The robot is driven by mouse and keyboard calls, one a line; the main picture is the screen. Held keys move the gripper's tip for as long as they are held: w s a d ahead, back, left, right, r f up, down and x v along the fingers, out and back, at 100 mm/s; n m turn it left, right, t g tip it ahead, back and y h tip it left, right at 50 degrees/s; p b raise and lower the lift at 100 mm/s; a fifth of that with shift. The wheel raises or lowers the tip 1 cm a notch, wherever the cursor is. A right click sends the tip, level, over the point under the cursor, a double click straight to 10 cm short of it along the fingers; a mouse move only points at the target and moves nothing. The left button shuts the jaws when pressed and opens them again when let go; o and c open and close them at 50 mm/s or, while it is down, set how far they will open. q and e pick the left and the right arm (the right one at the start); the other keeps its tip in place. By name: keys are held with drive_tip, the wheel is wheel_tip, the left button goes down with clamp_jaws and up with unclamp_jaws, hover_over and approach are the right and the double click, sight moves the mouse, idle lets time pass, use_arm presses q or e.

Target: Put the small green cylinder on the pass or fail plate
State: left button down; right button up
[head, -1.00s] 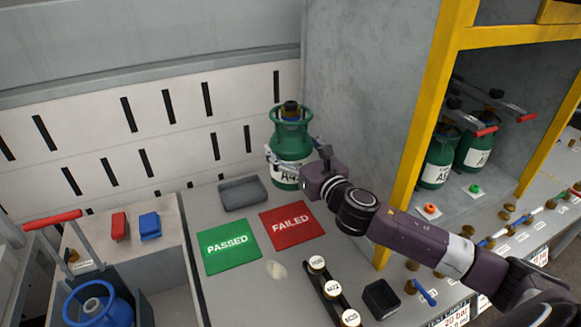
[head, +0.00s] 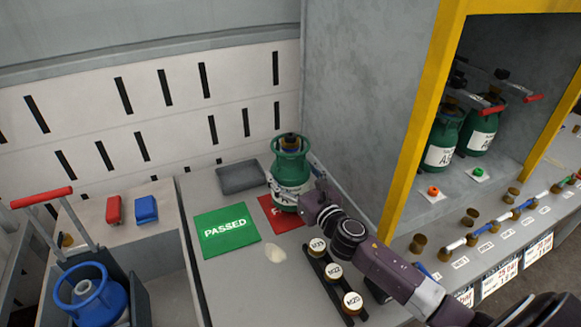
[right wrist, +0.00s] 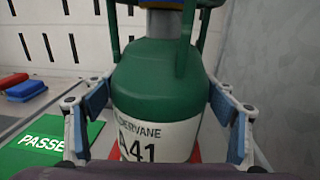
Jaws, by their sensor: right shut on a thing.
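The small green cylinder (head: 291,167) has a white label, which reads A41 in the right wrist view (right wrist: 160,95). It is upright, over or on the red failed plate (head: 272,211), covering much of it; I cannot tell if its base touches. My right gripper (head: 296,195) is shut on the cylinder, with a blue-padded finger on each side of it in the right wrist view. The green passed plate (head: 226,230) lies bare to the left and also shows in the right wrist view (right wrist: 45,146). My left gripper is not in view.
A grey tray (head: 241,177) lies behind the plates. A black rack with several brass caps (head: 334,271) stands in front right. Red (head: 113,210) and blue (head: 147,210) blocks lie left. A yellow-framed cabinet (head: 408,140) holding green cylinders stands right.

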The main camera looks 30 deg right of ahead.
sight(300, 189)
drive_tip(key=shift+w+f+b, duration=0.1)
drive_tip(key=shift+f+b, duration=0.2)
drive_tip(key=shift+f, duration=0.55)
drive_tip(key=o, duration=1.7)
drive_tip(key=shift+f, duration=0.4)
drive_tip(key=o, duration=0.4)
drive_tip(key=shift+s+r, duration=0.1)
drive_tip(key=shift+s, duration=0.1)
drive_tip(key=shift+c, duration=0.2)
drive_tip(key=shift+s, duration=3.75)
